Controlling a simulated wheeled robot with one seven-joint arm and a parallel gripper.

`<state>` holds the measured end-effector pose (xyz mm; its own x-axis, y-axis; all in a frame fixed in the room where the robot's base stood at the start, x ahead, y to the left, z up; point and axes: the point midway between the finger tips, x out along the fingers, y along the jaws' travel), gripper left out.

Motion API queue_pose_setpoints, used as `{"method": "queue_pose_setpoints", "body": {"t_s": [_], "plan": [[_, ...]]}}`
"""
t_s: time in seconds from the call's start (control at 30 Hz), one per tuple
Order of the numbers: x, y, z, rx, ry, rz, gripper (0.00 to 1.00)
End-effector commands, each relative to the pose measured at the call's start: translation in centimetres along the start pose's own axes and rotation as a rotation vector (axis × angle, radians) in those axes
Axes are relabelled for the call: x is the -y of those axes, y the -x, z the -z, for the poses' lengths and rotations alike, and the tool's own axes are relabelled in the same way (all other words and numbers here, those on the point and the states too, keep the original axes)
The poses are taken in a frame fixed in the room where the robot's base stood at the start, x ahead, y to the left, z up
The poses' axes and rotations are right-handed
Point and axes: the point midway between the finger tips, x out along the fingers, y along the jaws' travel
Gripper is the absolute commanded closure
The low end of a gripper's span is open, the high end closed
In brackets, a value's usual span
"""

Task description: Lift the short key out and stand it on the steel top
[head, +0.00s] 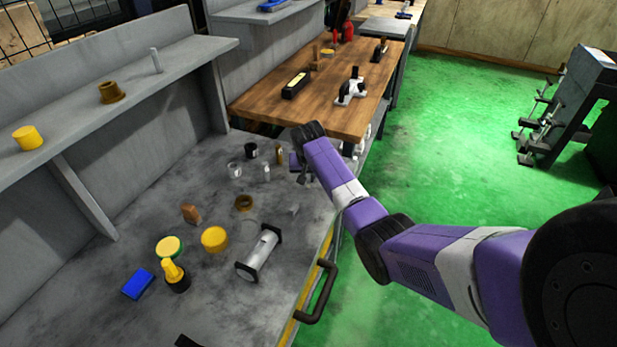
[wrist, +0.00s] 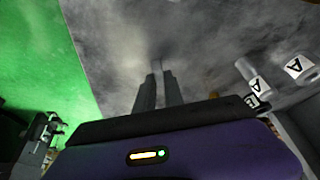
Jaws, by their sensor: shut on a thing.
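My gripper (wrist: 159,78) shows its two dark fingers close together in the wrist view, pointing at the grey steel top (wrist: 215,30). A faint pale grey sliver (wrist: 158,48) shows at the fingertips; it is blurred, and I take it to be the short key in the grip. In the head view my gripper (head: 302,177) is over the right edge of the steel top (head: 200,210), and its fingers are mostly hidden by the wrist. I cannot tell how far the held piece is above the steel.
A small grey piece (head: 294,209) lies near the right edge.

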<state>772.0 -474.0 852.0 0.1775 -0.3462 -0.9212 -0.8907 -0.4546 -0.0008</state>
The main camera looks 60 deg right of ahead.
Motion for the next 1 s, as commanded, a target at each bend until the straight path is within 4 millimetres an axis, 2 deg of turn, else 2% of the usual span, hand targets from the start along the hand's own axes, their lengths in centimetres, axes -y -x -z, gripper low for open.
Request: {"method": "queue_pose_setpoints", "body": {"t_s": [0.77,0.8,0.9,0.93,1.0], "plan": [[0.0,-1.1,-0.5,0.001,-0.001,0.000,1.00],[0.0,-1.1,-0.5,0.000,-0.001,0.000,0.85],[0.0,-1.1,-0.5,0.000,-0.001,0.000,0.66],[0.0,-1.1,-0.5,0.000,-0.001,0.000,0.62],[0.0,-1.1,-0.5,0.000,0.000,0.000,0.62]]}}
